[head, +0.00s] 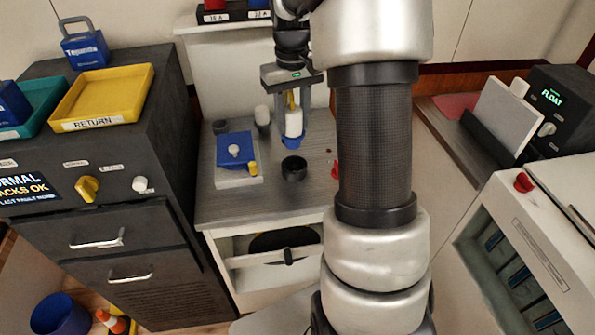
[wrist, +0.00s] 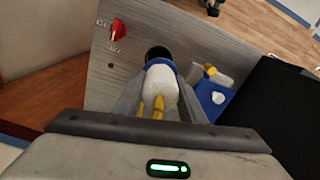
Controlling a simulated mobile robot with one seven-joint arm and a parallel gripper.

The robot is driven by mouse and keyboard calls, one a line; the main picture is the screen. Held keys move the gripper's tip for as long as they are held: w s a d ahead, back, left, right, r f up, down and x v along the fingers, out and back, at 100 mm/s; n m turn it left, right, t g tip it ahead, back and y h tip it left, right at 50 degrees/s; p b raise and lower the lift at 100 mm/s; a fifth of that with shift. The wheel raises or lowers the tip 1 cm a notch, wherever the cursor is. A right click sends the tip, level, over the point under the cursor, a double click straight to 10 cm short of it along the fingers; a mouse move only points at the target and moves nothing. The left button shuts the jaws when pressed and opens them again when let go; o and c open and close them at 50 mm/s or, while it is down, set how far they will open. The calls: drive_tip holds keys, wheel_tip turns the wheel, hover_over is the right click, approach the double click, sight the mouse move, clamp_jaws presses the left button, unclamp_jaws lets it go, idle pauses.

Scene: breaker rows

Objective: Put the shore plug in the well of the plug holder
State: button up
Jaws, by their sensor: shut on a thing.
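The shore plug (head: 293,122) has a white body, a blue collar at its lower end and yellow parts on top. My gripper (head: 291,115) is shut on it and holds it upright over the bench. In the wrist view the plug (wrist: 161,82) sits between the fingers of my gripper (wrist: 160,90), its yellow parts towards me. A black round cup (head: 293,168), which looks like the plug holder's well, stands on the bench in front of the plug. In the wrist view the plug partly hides this cup (wrist: 157,53). The plug is outside the cup; its height above the bench is unclear.
A blue block with a white knob (head: 236,150) is on a pale plate left of the cup. A red knob (wrist: 118,30) is on the bench's other side. A dark cabinet (head: 150,150) borders the bench at left.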

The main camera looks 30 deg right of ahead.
drive_tip(key=shift+d+f, duration=0.15)
drive_tip(key=shift+f, duration=0.05)
wheel_tip(320, 180, down, 10)
drive_tip(key=shift+r+b, duration=0.15)
drive_tip(key=shift+b, duration=0.35)
drive_tip(key=o, duration=1.4)
drive_tip(key=shift+f, duration=0.2)
